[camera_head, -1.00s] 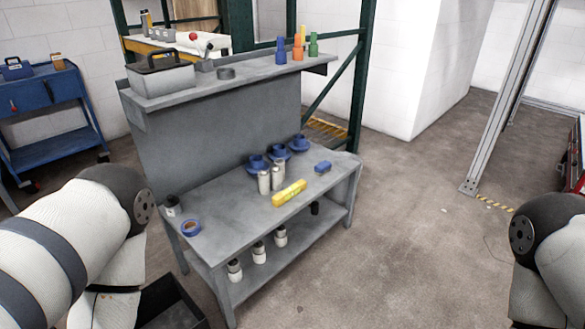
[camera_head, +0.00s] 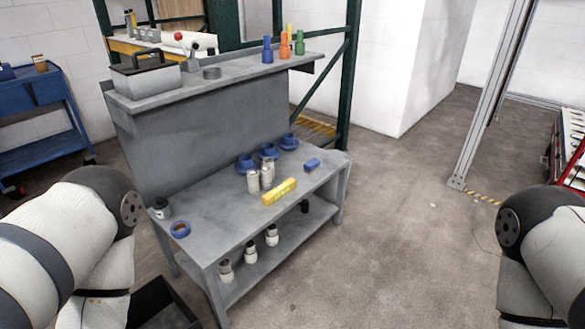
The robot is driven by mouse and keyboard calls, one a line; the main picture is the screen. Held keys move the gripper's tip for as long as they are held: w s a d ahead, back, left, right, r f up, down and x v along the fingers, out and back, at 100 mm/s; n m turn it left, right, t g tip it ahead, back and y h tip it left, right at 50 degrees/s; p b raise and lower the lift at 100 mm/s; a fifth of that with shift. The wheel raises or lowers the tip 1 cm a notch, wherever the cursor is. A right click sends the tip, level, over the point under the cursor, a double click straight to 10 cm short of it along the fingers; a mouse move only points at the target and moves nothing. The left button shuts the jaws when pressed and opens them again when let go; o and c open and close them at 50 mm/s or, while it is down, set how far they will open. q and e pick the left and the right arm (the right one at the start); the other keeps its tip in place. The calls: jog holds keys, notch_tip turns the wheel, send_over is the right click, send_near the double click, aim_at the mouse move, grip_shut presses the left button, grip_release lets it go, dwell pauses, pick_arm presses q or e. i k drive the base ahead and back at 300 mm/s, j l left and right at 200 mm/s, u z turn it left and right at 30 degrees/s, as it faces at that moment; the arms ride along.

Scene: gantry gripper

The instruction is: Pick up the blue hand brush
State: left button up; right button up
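A small blue block-shaped thing (camera_head: 312,165), which looks like the blue hand brush, lies on the right part of the grey workbench (camera_head: 225,215). It is too small to make out bristles or a handle. It lies to the right of a yellow level-like bar (camera_head: 280,191). Parts of my left and right arms show at the lower left and lower right. Neither gripper is in view, and both arms are apart from the bench.
Several bottles stand on the lower shelf. A black bin (camera_head: 165,308) stands at the front left. A metal post (camera_head: 490,100) rises at right; floor between is open.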

aim_at(312, 166)
jog(key=i+l+u, duration=0.35)
jog(key=i, duration=0.5)
jog(key=i+l+u, duration=0.4)
jog(key=i+l, duration=0.3)
jog(key=i+l+u, duration=0.35)
jog(key=i+l, duration=0.4)
jog(key=l, duration=0.15)
